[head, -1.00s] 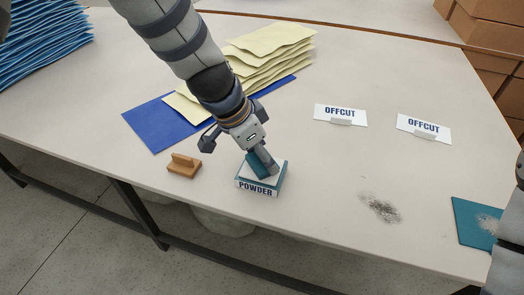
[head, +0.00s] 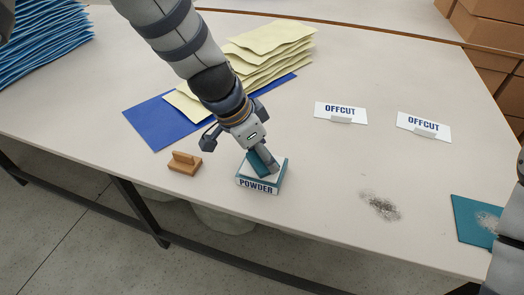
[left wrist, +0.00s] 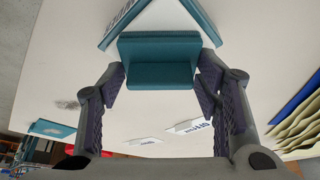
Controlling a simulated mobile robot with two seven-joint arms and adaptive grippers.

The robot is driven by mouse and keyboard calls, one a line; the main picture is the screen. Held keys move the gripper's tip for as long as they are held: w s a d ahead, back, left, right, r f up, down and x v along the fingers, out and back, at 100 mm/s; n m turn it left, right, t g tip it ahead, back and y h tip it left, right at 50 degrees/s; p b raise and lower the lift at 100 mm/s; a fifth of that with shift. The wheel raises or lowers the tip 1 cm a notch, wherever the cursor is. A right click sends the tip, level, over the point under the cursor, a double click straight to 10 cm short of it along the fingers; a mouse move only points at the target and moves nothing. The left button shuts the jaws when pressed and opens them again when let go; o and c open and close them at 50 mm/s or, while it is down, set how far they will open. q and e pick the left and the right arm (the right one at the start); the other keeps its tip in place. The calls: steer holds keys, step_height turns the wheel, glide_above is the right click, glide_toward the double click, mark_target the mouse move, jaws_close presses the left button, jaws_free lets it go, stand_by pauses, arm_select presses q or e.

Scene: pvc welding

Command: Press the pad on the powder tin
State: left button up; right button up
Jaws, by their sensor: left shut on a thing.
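The powder tin (head: 262,184) is a shallow square teal box with a white top and a POWDER label, near the table's front edge. The teal pad (head: 261,162) is tilted over the white top; I cannot tell whether it touches. My left gripper (left wrist: 160,76) is shut on the pad (left wrist: 160,62), with a finger on each side. In the left wrist view the tin (left wrist: 212,22) lies just beyond the pad. My left gripper hides part of the pad in the head view. My right gripper is not in view.
A wooden block with a grip (head: 184,163) lies left of the tin. Behind are a blue sheet (head: 155,120) and yellow sheets (head: 270,45). Two OFFCUT signs (head: 340,112) (head: 423,126), a dark smudge (head: 380,206) and a teal plate (head: 470,218) lie to the right.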

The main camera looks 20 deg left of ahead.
arm_select(q)
steer(key=shift+f, duration=0.1)
stand_by(0.3)
step_height(320, 180, up, 3)
steer(key=shift+r+p, duration=0.1)
steer(key=shift+p, duration=0.35)
steer(key=shift+r, duration=2)
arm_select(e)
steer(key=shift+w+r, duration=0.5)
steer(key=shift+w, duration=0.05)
